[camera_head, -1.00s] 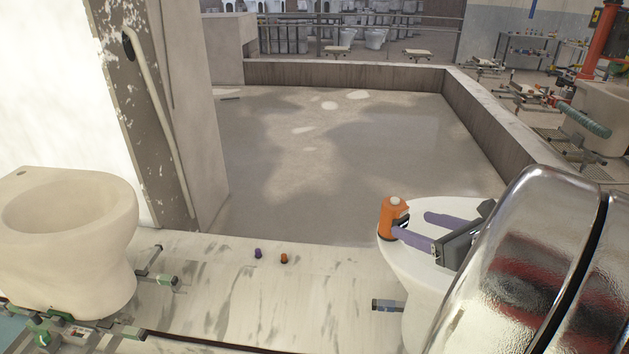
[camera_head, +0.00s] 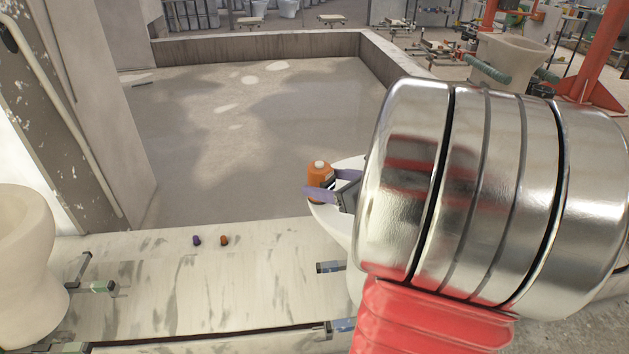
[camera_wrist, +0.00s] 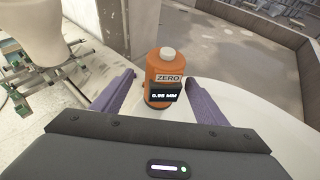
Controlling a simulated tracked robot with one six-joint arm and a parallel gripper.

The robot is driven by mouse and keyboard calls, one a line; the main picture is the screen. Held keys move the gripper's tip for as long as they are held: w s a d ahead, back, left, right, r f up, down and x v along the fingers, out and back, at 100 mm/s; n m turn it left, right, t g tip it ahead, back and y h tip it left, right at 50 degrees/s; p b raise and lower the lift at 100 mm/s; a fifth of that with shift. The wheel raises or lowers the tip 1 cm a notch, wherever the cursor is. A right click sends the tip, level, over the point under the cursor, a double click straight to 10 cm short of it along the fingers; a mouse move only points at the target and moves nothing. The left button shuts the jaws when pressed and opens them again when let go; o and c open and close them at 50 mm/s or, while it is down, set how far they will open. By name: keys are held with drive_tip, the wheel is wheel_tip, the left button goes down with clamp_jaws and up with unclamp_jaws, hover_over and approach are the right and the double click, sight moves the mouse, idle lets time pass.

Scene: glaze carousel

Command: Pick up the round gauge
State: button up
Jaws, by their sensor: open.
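The round gauge (camera_wrist: 163,80) is an orange cylinder with a white cap, a "ZERO" label and a small dark display reading about 0.95 MM. It stands upright on the white rim of a toilet bowl (camera_wrist: 235,115). The gauge also shows in the head view (camera_head: 319,174), left of my arm. My gripper (camera_wrist: 158,82) is open, its two purple fingers on either side of the gauge's near side. I cannot tell whether they touch it. In the head view, my arm hides most of the bowl and part of the gripper.
A small purple piece (camera_head: 197,240) and a small orange piece (camera_head: 224,240) lie on the pale, stained platform (camera_head: 170,285). Another toilet bowl (camera_head: 22,250) stands at the left edge. A low wall (camera_head: 250,47) borders the wet floor behind.

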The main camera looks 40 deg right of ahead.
sight(310, 181)
drive_tip(key=shift+x, duration=1.15)
drive_tip(key=shift+d+f+x, duration=0.1)
drive_tip(key=shift+f+x, duration=0.1)
drive_tip(key=shift+x, duration=1.1)
drive_tip(key=shift+d+f+x, duration=0.1)
drive_tip(key=shift+f+x, duration=0.05)
drive_tip(key=shift+x, duration=1.1)
drive_tip(key=shift+s, duration=0.15)
drive_tip(key=shift+c, duration=0.5)
drive_tip(key=c, duration=1.1)
drive_tip(key=shift+o, duration=0.2)
drive_tip(key=shift+r, duration=0.1)
wheel_tip(310, 181, up, 10)
